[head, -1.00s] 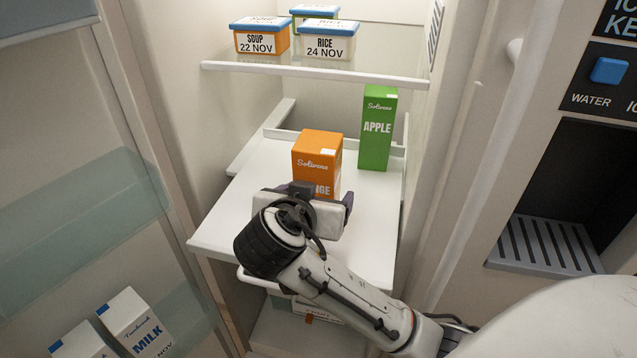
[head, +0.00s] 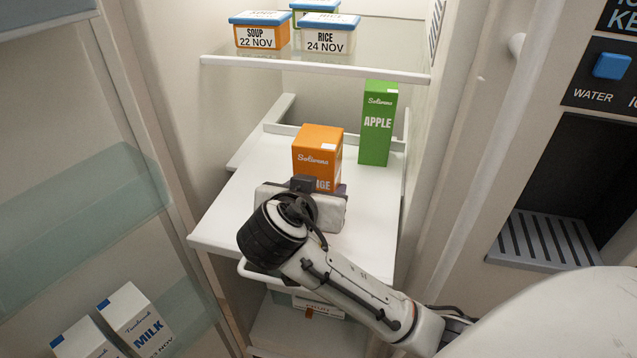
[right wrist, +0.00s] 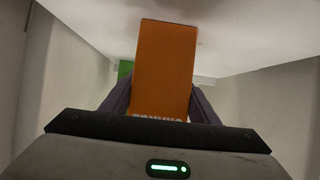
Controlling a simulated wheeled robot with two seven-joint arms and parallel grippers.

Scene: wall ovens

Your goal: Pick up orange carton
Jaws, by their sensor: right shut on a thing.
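The orange carton (head: 318,150) stands upright on the white middle shelf (head: 240,220) of the fridge, its lower front hidden behind my right gripper (head: 317,188). In the right wrist view the carton (right wrist: 165,65) sits between the two dark fingers of my right gripper (right wrist: 160,100), which is shut on it. Whether its base touches the shelf cannot be seen. My left gripper is not in view.
A green apple carton (head: 377,125) stands just right and behind. An upper shelf (head: 375,70) above holds a soup box (head: 262,32) and a rice box (head: 325,35). Milk cartons (head: 135,315) stand lower left. A water dispenser (head: 560,190) is at right.

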